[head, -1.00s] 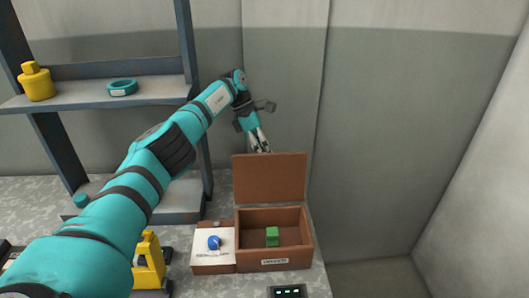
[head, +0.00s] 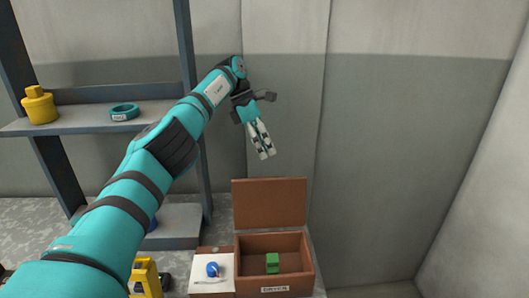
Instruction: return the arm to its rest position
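My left arm comes in from the lower left and reaches across toward the back wall. Its gripper (head: 266,156) hangs in the air above the raised lid of a brown box (head: 269,200), touching nothing. Its two pale fingers lie side by side, look shut and hold nothing. My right gripper is not in view.
The open box holds a green block (head: 272,262). Beside it, a white-topped pad (head: 205,284) carries a blue item (head: 212,269). A shelf (head: 75,122) at left holds a yellow container (head: 39,107) and a teal ring (head: 124,112). Yellow equipment (head: 145,276) stands below my arm.

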